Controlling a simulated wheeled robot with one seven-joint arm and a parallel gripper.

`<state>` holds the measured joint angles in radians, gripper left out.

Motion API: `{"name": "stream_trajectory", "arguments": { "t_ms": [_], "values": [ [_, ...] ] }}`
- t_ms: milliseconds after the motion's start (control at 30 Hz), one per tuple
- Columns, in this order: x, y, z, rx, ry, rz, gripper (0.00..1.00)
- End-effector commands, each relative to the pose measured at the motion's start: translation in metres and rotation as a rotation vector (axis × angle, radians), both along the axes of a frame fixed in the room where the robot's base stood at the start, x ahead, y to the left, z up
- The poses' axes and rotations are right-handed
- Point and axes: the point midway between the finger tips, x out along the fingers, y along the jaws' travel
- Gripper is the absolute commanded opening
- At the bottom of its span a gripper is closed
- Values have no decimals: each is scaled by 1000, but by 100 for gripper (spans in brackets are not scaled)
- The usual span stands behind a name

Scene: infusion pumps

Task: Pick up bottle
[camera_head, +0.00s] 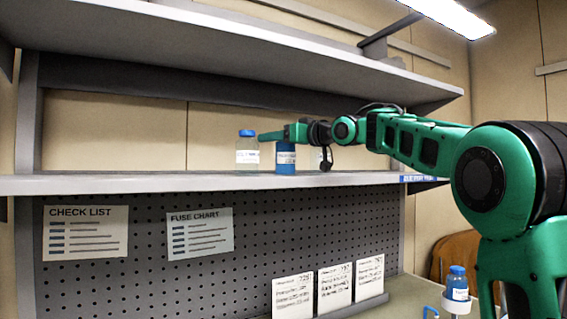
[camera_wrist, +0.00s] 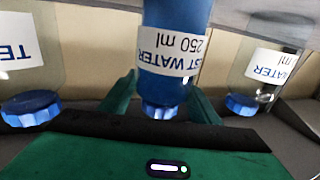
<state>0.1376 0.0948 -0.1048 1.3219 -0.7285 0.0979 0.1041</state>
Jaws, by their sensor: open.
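A blue bottle (camera_head: 285,158) with a white label stands on the shelf, its top hidden by my gripper (camera_head: 272,134). In the wrist view, which is upside down, the blue bottle (camera_wrist: 176,50) shows "ST WATER 250 ml" and a blue cap. My gripper (camera_wrist: 161,98) is open, with one green finger on each side of the bottle near its cap. I cannot tell whether the fingers touch it. A clear bottle with a blue cap (camera_head: 247,152) stands just left of it. Another clear bottle partly shows behind my wrist.
The wrist view has a clear bottle on each side, left (camera_wrist: 28,65) and right (camera_wrist: 268,60), close to the fingers. An upper shelf (camera_head: 230,45) hangs above. A small blue bottle (camera_head: 457,284) stands low at right. The shelf (camera_head: 110,184) is bare at left.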

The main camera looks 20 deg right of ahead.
Motion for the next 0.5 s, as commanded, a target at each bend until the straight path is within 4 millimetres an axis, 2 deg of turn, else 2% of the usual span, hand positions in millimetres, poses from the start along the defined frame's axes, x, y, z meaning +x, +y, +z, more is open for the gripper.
{"name": "stream_trajectory", "arguments": {
  "t_ms": [67, 200, 300, 500],
  "values": [
    [0, 0, 0, 0, 0, 0, 54],
    [0, -1, 0, 0, 0, 0, 20],
    [0, -1, -1, 0, 2, -1, 0],
    [1, -2, -3, -1, 5, -1, 0]
  ]
}}
